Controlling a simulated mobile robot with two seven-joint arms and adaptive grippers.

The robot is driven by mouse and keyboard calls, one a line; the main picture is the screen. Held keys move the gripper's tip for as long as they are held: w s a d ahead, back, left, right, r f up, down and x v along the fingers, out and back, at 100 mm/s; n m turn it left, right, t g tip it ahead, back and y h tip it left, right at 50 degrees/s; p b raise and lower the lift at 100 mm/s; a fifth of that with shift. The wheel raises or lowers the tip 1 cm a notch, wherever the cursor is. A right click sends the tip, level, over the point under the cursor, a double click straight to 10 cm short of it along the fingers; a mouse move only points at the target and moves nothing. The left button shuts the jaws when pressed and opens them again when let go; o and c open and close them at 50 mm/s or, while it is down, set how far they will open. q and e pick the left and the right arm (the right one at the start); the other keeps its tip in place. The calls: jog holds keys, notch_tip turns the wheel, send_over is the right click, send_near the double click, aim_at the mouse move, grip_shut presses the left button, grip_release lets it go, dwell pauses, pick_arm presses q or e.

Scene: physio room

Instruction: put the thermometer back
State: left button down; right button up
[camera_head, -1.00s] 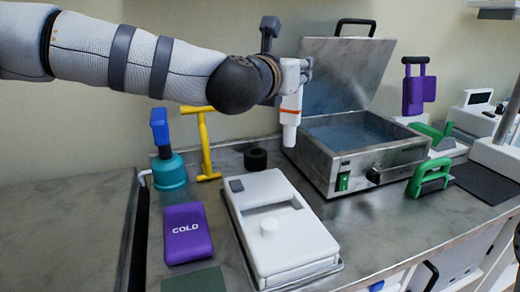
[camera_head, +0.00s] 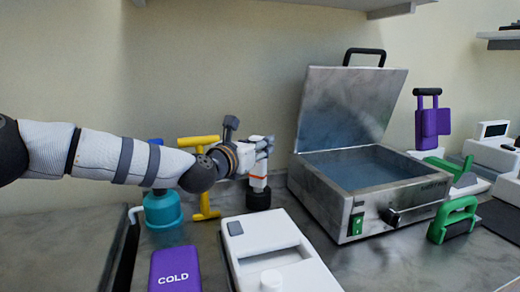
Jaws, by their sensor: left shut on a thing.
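The thermometer (camera_head: 258,183), white with an orange band, hangs upright from my left gripper (camera_head: 260,150). My left gripper is shut on its upper part. The lower end of the thermometer meets the top of a small black round holder (camera_head: 258,200) on the counter. Its tip is not visible, and I cannot tell how deep it sits in the holder. My right gripper is not in view.
An open metal water bath (camera_head: 345,205) stands just right of the holder. A yellow T-handled tool (camera_head: 205,207) and a teal canister (camera_head: 163,212) stand left. A white device (camera_head: 275,248) and purple cold pack (camera_head: 175,272) lie in front.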

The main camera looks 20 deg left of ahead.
pick_arm(q)
jog(key=c, duration=1.5)
grip_release()
jog(key=shift+f, duration=0.15)
jog(key=shift+c, duration=0.2)
jog(key=o, duration=0.4)
jog(key=shift+s, duration=0.1)
jog(key=shift+o, duration=0.2)
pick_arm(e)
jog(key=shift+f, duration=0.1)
pick_arm(q)
jog(key=p+v, duration=0.1)
jog(key=v, duration=1.1)
jog(key=shift+r+p, duration=0.25)
jog(key=shift+p, duration=0.1)
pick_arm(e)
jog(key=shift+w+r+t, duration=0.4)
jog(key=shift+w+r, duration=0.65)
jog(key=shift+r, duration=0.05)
